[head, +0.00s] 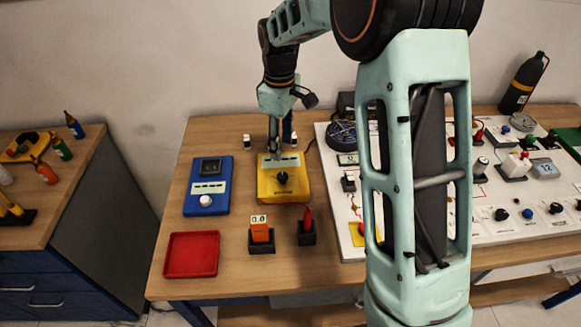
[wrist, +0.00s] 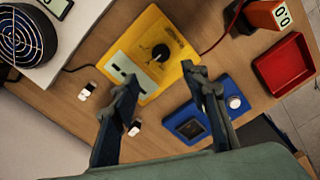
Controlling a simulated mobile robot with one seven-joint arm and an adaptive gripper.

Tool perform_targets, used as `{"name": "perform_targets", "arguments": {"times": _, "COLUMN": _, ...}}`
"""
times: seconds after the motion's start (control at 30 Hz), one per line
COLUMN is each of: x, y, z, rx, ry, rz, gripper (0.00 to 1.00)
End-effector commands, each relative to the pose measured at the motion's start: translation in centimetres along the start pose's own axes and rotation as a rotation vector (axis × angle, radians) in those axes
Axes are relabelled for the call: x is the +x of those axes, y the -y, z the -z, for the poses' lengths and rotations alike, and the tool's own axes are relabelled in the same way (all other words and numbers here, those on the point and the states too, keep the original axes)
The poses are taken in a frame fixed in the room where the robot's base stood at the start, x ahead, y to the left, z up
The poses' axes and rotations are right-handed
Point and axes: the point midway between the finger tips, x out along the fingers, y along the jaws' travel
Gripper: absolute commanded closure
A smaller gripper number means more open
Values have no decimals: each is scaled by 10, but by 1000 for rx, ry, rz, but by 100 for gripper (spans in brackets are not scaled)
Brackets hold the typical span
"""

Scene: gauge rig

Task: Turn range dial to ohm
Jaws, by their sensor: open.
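A yellow meter (head: 291,190) lies on the wooden table, with a black round dial (head: 282,178) on its face and a pale display strip above it. In the wrist view the yellow meter (wrist: 150,30) is at the top middle and its black dial (wrist: 160,52) shows a light pointer mark. The range lettering beside the dial is too small to read. My gripper (head: 277,150) is over the back part of the meter. In the wrist view my gripper (wrist: 160,80) is open and empty, its fingers apart on either side below the dial, not touching it.
A blue meter (head: 220,193) with a white knob stands left of the yellow one. A red tray (head: 192,274), an orange device (head: 261,229) and a red probe (head: 308,220) in black holders are in front. A white panel (head: 335,225) is at right.

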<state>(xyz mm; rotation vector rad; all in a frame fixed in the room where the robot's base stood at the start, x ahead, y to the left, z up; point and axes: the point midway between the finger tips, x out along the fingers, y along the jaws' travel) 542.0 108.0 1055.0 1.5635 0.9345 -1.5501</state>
Motion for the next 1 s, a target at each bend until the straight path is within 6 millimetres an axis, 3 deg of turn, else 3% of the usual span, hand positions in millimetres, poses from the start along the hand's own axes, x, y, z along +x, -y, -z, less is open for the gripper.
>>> {"name": "perform_targets", "arguments": {"times": 0.17, "x": 10, "y": 2, "z": -1, "rx": -13, "ry": 6, "rz": 11, "gripper": 58}}
{"name": "perform_targets", "arguments": {"times": 0.7, "x": 98, "y": 3, "z": -1, "rx": -11, "ry": 5, "rz": 10, "gripper": 58}}
{"name": "perform_targets", "arguments": {"times": 1.0, "x": 109, "y": 2, "z": -1, "rx": -10, "ry": 3, "rz": 7, "gripper": 58}}
